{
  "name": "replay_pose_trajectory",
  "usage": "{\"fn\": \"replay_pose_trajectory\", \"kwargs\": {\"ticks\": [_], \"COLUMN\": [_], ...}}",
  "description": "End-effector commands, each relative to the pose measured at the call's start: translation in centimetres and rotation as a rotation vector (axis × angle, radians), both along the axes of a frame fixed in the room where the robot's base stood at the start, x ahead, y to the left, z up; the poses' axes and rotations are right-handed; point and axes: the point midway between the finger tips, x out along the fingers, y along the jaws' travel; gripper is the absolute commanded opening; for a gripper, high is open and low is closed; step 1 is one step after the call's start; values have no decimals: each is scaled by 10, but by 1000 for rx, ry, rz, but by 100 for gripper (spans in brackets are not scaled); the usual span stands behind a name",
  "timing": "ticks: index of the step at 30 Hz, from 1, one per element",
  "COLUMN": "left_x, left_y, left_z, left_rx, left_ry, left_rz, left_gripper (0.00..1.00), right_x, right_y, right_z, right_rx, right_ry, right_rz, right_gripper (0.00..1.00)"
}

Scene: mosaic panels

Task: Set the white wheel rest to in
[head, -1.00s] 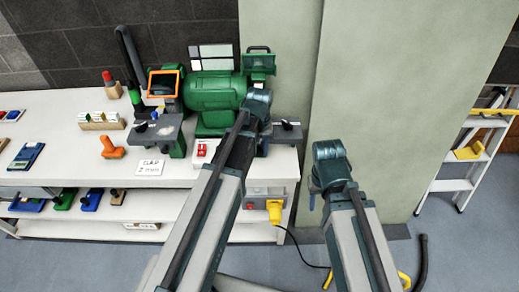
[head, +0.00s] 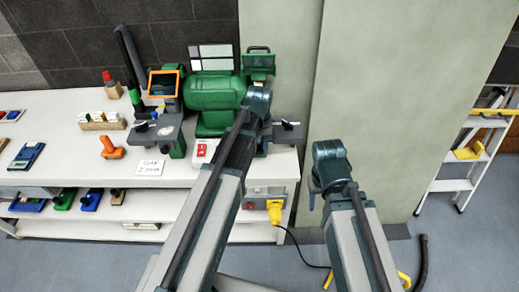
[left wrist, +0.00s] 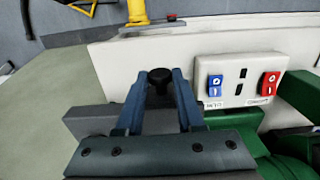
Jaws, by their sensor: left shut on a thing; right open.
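The green bench grinder (head: 214,92) stands on the bench with a grey rest at each side. The right-hand rest (head: 288,133) is partly behind my left arm; the left-hand rest (head: 160,132) is in clear view. In the left wrist view, my left gripper (left wrist: 160,88) is shut on a black knob (left wrist: 160,75) in front of a grey rest plate (left wrist: 88,120). In the head view its fingers are hidden behind its own wrist. I cannot read a wheel colour or a rest setting. My right gripper (head: 314,193) is open and apart from the bench, its fingers mostly hidden.
A switch box (left wrist: 240,80) with blue and red switches is close to my left gripper. A yellow plug (head: 274,211) hangs at the bench end. A card (head: 150,167) and an orange object (head: 111,148) lie on the bench (head: 70,170). A pillar (head: 400,110) stands right.

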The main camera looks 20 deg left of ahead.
Motion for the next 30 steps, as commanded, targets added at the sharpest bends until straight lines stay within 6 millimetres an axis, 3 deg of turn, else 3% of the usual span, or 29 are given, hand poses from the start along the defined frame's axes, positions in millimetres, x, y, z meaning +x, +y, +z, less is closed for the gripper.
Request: {"fn": "replay_pose_trajectory", "kwargs": {"ticks": [3, 10, 11, 15, 16, 30], "left_x": [18, 19, 19, 18, 18, 17], "left_y": [5, 6, 6, 5, 5, 5], "left_z": [0, 0, 0, 0, 0, 7], "left_rx": [0, 1, 2, 1, 1, 0], "left_ry": [0, -5, -6, -4, -4, -1], "left_rz": [1, 1, 1, 1, 1, 0], "left_gripper": [0, 0, 39, 64, 66, 66], "right_x": [0, 0, 0, 0, 0, 0], "right_y": [0, 0, 0, 0, 0, 0], "right_z": [0, 0, 0, 0, 0, 7], "right_rx": [0, 0, 0, 0, 0, 0], "right_ry": [0, 0, 0, 0, 0, 0], "right_rz": [0, 0, 0, 0, 0, 0], "right_gripper": [50, 50, 50, 50, 50, 50]}}
